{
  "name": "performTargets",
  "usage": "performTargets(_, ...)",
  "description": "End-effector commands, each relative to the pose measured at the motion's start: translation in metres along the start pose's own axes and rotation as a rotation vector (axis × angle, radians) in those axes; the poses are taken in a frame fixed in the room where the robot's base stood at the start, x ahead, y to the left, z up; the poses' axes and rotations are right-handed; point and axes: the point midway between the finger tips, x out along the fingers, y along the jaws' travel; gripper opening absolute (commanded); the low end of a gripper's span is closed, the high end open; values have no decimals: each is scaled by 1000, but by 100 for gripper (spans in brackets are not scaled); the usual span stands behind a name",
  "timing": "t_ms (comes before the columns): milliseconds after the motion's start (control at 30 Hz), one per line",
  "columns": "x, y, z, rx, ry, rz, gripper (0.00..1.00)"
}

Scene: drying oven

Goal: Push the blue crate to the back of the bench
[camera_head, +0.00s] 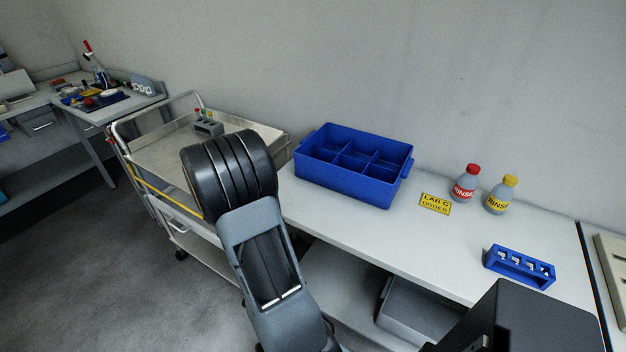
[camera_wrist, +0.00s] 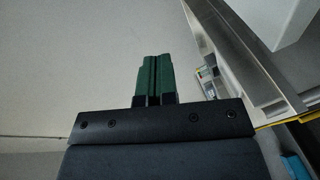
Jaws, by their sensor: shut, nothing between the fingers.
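The blue crate (camera_head: 343,179) is an open box split into several empty compartments. In the head view it stands upright near the left end of the white bench (camera_head: 375,233), towards the wall. A strip of bare bench lies in front of it. Any gap between its rear side and the wall is hidden. My gripper (camera_wrist: 157,58) shows in the wrist view with its green fingers together and nothing between them. It is out of sight in the head view, where my arm rises left of the bench. The crate is not visible in the wrist view.
A metal trolley (camera_head: 150,160) stands against the bench's left end. Right of the crate are a yellow sign (camera_head: 435,204), a red-capped bottle (camera_head: 465,184), a yellow-capped bottle (camera_head: 501,195) and a small blue rack (camera_head: 519,267). A grey bin (camera_head: 415,310) sits below.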

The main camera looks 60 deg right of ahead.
Motion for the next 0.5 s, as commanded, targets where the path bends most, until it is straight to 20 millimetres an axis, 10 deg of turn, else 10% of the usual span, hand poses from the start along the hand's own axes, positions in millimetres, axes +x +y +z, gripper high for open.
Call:
performTargets(200, 21, -9, 63, -239, -252, 174, 0)
performTargets(500, 48, 1, 86, -311, -327, 218, 0)
